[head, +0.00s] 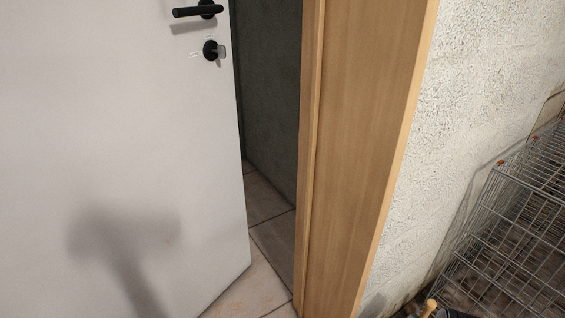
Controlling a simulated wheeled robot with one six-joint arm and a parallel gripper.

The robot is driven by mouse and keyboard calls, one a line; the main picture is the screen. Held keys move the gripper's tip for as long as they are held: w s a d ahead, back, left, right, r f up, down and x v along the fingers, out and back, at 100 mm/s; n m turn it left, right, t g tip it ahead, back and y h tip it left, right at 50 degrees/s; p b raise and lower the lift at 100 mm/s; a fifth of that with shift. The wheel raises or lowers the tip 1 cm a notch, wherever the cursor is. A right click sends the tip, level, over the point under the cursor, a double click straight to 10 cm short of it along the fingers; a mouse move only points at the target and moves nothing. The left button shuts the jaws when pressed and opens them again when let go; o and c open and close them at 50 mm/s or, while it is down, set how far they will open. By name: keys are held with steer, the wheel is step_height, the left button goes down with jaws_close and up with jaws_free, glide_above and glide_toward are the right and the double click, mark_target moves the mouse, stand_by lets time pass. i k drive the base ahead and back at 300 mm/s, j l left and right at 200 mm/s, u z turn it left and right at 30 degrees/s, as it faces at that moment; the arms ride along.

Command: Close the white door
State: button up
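The white door (120,130) fills the left of the head view. It stands ajar, with a dark gap between its right edge and the wooden door frame (365,130). A black lever handle (198,11) sits near its top right in the picture, with a black round lock knob (213,50) below it. The hinge side is out of view. A soft dark shadow falls on the lower part of the door. My gripper does not show in this view.
Through the gap a grey wall (270,90) and floor tiles (272,240) show. Right of the frame is a rough whitewashed wall (480,80). A metal wire cage (520,220) stands at the lower right, close to the wall, with a small dark object with a wooden knob (430,306) near it.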

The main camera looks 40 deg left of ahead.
mark_target(122, 191)
steer(key=l+u, duration=1.2)
steer(key=u, duration=0.3)
steer(key=i+j+u, duration=0.2)
steer(key=j+u, duration=0.15)
steer(key=i+j+u, duration=0.35)
steer(key=j, duration=0.2)
steer(key=i+j+u, duration=0.35)
steer(key=k+j, duration=0.05)
steer(key=k, duration=0.05)
